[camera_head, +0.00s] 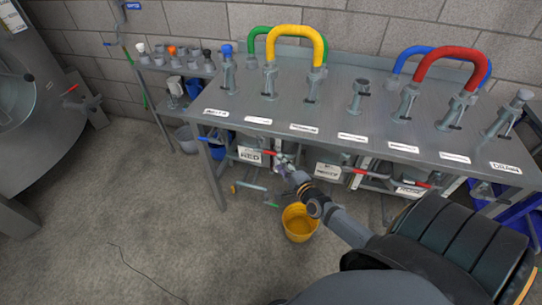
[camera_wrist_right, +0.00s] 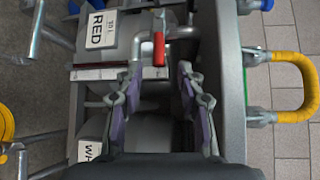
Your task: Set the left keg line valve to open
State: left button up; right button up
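The left keg line valve has a red lever (camera_head: 270,153) beside the keg labelled RED (camera_head: 253,155), under the front edge of the steel table. In the right wrist view the red lever (camera_wrist_right: 159,48) is just beyond the fingertips, beside grey pipe. My right gripper (camera_head: 287,170) is close to this valve, slightly below it in the head view. In the wrist view the right gripper (camera_wrist_right: 158,88) has its two fingers apart with nothing held between them. The lever appears clear of both fingers. My left gripper is not in view.
The steel table (camera_head: 290,110) above carries labelled taps and coloured hose loops. More kegs with red levers (camera_head: 358,171) stand to the right. A yellow bucket (camera_head: 299,224) is on the floor below my right arm. The floor at left is mostly clear.

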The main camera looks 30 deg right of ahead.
aim_at(271, 152)
jog(key=w, duration=0.2)
jog(key=w+f+b, duration=0.1)
jog(key=w, duration=0.1)
jog(key=w+b, duration=0.1)
jog(key=w, duration=0.2)
jog(key=shift+d+f, duration=0.25)
jog(key=shift+w+r+b, duration=0.1)
jog(key=shift+w+b, duration=0.25)
jog(key=shift+w, duration=0.2)
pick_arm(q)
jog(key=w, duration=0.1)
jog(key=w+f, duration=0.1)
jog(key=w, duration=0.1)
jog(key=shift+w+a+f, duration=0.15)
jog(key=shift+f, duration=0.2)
pick_arm(e)
grip_shut()
